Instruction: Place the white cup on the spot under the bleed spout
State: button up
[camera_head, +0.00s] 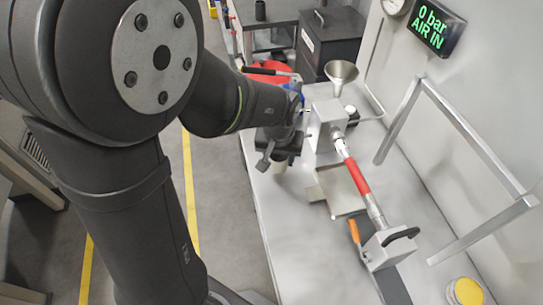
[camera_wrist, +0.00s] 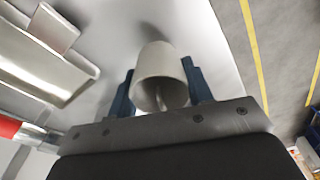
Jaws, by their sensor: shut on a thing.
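The white cup (camera_wrist: 160,65) sits between the two blue fingers of my gripper (camera_wrist: 161,88) in the wrist view, with its open mouth towards the camera. The grey block (camera_head: 325,125) carries a funnel and a red hose. A pale metal plate (camera_head: 342,192) lies below the block. I cannot clearly make out the bleed spout or the spot under it.
The red hose (camera_head: 357,178) runs to a second grey block (camera_head: 391,248) with an orange-handled tool (camera_head: 354,232) beside it. A metal frame (camera_head: 468,135) stands at the right, and a dark box (camera_head: 328,40) at the back. The bench's front left is clear.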

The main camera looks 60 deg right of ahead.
aim_at(279, 165)
jog(key=shift+f, duration=1.45)
jog(key=shift+f, duration=0.15)
jog(key=o, duration=0.9)
jog(key=shift+o, duration=0.2)
notch_tip(279, 165, up, 12)
jog(key=a, duration=0.1)
jog(key=shift+s+a, duration=0.2)
jog(key=shift+s, duration=0.15)
